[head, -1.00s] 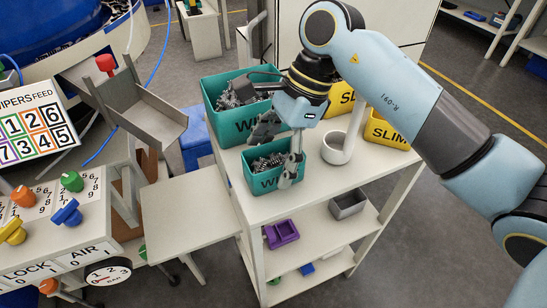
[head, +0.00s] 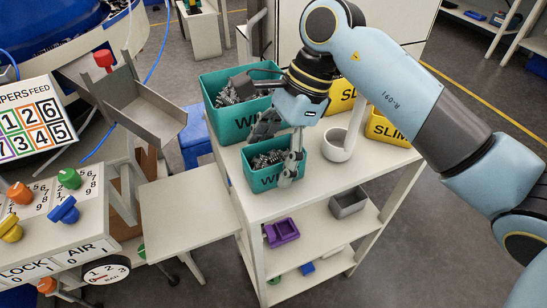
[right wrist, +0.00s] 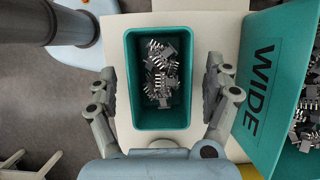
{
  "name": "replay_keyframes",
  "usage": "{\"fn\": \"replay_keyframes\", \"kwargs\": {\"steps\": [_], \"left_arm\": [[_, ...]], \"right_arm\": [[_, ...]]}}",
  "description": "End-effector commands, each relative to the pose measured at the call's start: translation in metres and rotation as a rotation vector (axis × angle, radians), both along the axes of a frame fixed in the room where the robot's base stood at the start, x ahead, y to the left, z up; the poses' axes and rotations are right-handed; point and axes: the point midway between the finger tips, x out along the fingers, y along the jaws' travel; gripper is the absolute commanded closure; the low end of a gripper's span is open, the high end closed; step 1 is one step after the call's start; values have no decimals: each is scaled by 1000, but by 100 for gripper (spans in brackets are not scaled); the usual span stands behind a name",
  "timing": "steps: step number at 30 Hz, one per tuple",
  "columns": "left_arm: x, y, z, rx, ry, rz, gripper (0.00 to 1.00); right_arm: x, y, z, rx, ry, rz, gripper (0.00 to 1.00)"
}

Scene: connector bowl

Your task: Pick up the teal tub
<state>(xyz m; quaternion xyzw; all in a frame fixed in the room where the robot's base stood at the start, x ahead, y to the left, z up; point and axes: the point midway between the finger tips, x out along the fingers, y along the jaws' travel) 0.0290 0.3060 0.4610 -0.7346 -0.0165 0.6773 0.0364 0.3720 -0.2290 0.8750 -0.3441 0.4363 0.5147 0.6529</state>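The small teal tub (head: 258,183), filled with grey metal connector parts, stands on the top shelf near its left edge. It also shows upright in the right wrist view (right wrist: 160,125). My right gripper (head: 277,145) is open above and around it, with one finger beyond each long side. In the right wrist view there is a gap between the tub walls and both fingers of the gripper (right wrist: 160,88). A larger teal tub (head: 226,122) with similar parts stands just behind, and its side reads WIDE in the right wrist view (right wrist: 265,70). My left gripper is not in view.
A white round holder (head: 337,150) stands right of the small tub. Yellow tubs (head: 385,128) are at the back right of the shelf unit (head: 290,205). A purple bin (head: 282,232) and a grey bin (head: 348,203) sit lower. A bare side table (head: 187,210) is at the left.

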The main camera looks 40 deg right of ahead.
Motion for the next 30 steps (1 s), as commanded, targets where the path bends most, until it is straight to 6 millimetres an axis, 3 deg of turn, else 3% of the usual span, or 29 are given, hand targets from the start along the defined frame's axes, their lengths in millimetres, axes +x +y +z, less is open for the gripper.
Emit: {"fn": "replay_keyframes", "kwargs": {"steps": [2,14,23,26,30], "left_arm": [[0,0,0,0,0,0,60],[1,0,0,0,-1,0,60],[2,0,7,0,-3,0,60],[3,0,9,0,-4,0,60],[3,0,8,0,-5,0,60]], "right_arm": [[0,0,0,0,0,0,26],[0,0,0,0,0,0,77],[0,0,5,0,1,-1,77],[1,0,17,0,-6,1,77],[2,0,48,-1,-6,2,77]]}}
